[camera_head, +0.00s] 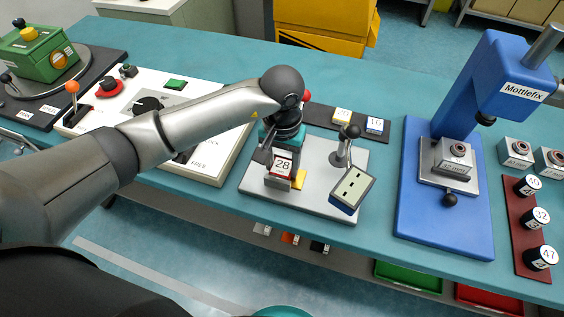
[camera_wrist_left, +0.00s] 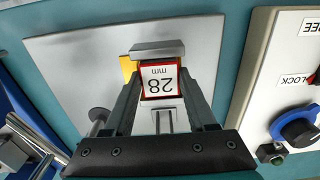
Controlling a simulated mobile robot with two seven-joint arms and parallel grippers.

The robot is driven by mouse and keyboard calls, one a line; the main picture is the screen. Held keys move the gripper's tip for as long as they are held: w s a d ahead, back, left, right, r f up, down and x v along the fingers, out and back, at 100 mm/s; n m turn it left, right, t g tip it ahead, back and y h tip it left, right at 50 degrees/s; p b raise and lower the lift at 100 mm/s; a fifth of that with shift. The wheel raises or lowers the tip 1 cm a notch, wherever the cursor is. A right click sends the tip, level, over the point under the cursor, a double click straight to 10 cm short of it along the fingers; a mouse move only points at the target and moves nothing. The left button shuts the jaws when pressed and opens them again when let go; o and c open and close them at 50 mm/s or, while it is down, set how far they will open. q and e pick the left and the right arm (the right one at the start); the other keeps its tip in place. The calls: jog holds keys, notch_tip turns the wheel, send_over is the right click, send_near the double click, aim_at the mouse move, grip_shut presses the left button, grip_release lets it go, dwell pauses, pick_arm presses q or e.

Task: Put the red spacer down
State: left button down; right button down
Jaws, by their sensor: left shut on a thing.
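The red spacer (camera_head: 281,164) has a white face marked 28 and a red border. It shows again in the wrist view (camera_wrist_left: 160,81), where its label reads 28 mm upside down. My left gripper (camera_wrist_left: 161,88) has its two fingers on either side of the spacer and is shut on it. In the head view the left gripper (camera_head: 283,150) points down over the grey plate (camera_head: 322,200) of the gate fixture. A grey block and a yellow piece (camera_head: 298,179) sit close by the spacer. I cannot tell whether the spacer touches the plate. My right gripper is not in view.
A dark rack behind the plate holds a yellow spacer (camera_head: 342,115) and a blue spacer (camera_head: 374,125). A black-knobbed lever (camera_head: 349,132) and a tilted display (camera_head: 351,188) stand right of the gripper. The white control panel (camera_head: 205,165) is left, the blue press (camera_head: 440,215) right.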

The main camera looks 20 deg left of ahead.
aim_at(282, 167)
pick_arm(q)
jog(key=shift+f, duration=0.1)
jog(key=shift+c, duration=1)
grip_release()
notch_tip(282, 167, up, 12)
jog(key=shift+r, duration=0.2)
